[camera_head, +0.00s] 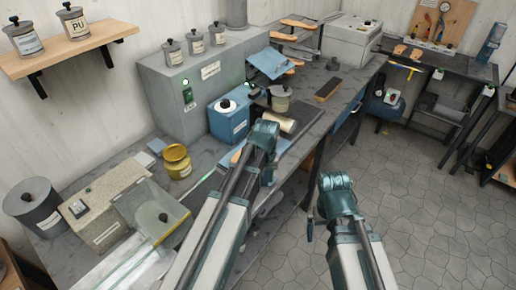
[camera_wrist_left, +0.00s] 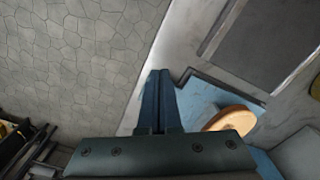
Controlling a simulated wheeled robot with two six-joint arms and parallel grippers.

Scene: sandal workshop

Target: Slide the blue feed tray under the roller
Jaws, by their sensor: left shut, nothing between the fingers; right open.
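The blue feed tray (camera_wrist_left: 193,100) lies on the bench in the left wrist view, with a tan sole-like piece (camera_wrist_left: 236,117) on it. In the head view my left arm hides most of the tray. My left gripper (camera_wrist_left: 158,78) is shut and empty, its fingertips over the bench edge beside the tray; I cannot tell whether they touch it. A pale cylinder (camera_head: 281,122), seemingly the roller, sits beside the blue machine (camera_head: 229,121), just beyond my left wrist. My right gripper (camera_head: 312,226) is open, low over the floor in front of the bench, and partly hidden.
A yellow can (camera_head: 177,162) stands on the bench left of my left arm. A grey pot (camera_head: 280,98) stands behind the roller. A dark flat panel (camera_wrist_left: 264,42) lies beyond the tray in the wrist view. The tiled floor (camera_head: 420,200) at right is clear.

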